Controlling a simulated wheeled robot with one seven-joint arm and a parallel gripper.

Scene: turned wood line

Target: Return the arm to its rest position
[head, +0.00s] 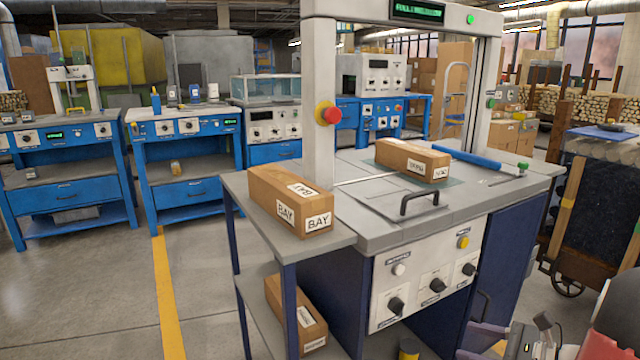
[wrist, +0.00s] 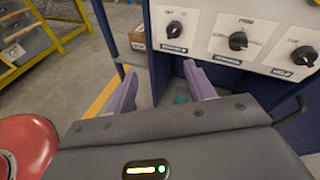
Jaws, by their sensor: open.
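My gripper (wrist: 163,84) shows in the wrist view with its two purple fingers spread apart and nothing between them. In the head view my gripper (head: 474,342) is low at the right of the picture, in front of the machine's lower body and below its control panel (head: 425,270). The panel's black knobs are just beyond the fingers in the wrist view. Part of my arm is cut off by the picture's lower right edge.
A box labelled BAY (head: 290,205) lies on the side shelf, another box (head: 412,160) on the machine table (head: 375,220), and a third box (head: 300,315) on the lower shelf. A log cart (head: 600,195) stands at right. Floor at left is clear.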

